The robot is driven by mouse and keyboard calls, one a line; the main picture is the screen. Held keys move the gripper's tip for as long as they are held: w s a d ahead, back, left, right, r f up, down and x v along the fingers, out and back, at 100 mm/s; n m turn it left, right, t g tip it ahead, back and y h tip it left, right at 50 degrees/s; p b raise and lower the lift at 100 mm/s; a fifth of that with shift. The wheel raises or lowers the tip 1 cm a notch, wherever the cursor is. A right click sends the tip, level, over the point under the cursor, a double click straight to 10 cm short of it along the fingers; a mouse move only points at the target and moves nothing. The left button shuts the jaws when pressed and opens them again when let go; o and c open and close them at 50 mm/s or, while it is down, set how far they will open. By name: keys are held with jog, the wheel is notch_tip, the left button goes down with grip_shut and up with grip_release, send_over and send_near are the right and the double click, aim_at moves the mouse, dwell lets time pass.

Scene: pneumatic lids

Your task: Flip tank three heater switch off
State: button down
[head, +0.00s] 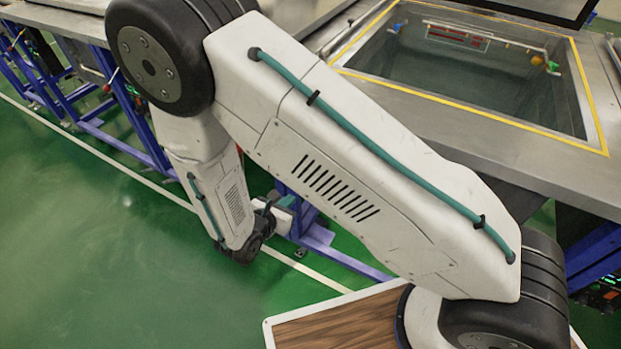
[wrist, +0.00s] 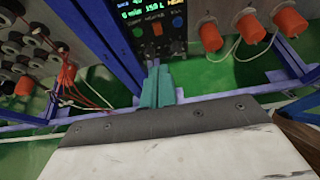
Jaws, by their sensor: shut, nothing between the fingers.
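In the wrist view a dark control panel (wrist: 156,22) hangs between blue frame legs. It has a small lit display with blue, yellow and green text, and a row of small round controls, one of them blue (wrist: 178,22) and one reddish (wrist: 157,29). I cannot tell which control is the heater switch, or the tank number. My gripper (wrist: 154,66) is shut and empty, its teal fingers pointing at the panel's lower edge. I cannot tell whether the tips touch it. In the head view the fingers and this panel are not clearly visible behind my arm.
An open tank (head: 470,85) with a yellow border stands at upper right in the head view. Orange-capped fittings (wrist: 290,22) with white cables flank the panel at right; dark round parts and red hoses (wrist: 62,72) are at left. Green floor (head: 110,240) is clear at left.

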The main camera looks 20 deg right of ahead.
jog(key=r+x, duration=0.2)
jog(key=x, duration=1.1)
jog(key=shift+w+d, duration=0.5)
jog(key=shift+a, duration=0.1)
